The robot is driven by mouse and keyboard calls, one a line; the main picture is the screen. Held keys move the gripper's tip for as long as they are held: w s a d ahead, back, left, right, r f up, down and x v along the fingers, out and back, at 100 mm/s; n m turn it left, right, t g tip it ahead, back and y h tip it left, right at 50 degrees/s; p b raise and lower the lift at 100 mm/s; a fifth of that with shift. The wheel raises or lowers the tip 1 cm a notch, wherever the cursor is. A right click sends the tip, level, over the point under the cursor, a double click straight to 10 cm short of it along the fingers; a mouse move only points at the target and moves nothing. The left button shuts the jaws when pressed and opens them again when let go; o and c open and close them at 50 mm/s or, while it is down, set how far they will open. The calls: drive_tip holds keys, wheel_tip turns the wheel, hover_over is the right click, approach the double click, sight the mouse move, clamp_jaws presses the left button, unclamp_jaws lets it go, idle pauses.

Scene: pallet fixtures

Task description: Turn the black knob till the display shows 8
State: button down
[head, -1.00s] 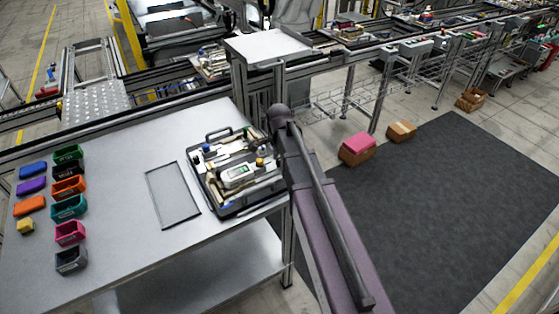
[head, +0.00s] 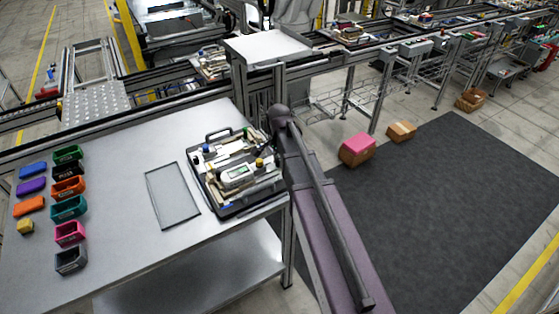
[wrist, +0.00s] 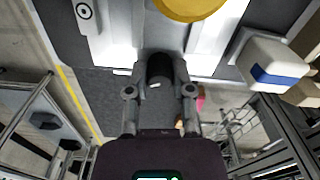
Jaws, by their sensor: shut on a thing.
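The black knob (wrist: 160,65) is in the wrist view, a short dark cylinder with a small white mark on its lower edge. My gripper (wrist: 161,73) has its two fingers against the knob's left and right sides and is shut on it. In the head view, the open grey case (head: 202,193) lies on the table. A white device with a small greenish display (head: 237,171) sits in it; the number is too small to read. My arm hides the knob and gripper in the head view.
A yellow round part (wrist: 190,6) and a white block with a blue band (wrist: 275,62) are close to my gripper. On the table are an empty dark-edged panel (head: 172,195) and several coloured bins (head: 68,207) at the left.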

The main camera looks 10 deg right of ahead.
drive_tip(key=shift+n, duration=1.5)
drive_tip(key=shift+c, duration=2.4)
unclamp_jaws()
drive_tip(key=shift+m, duration=0.3)
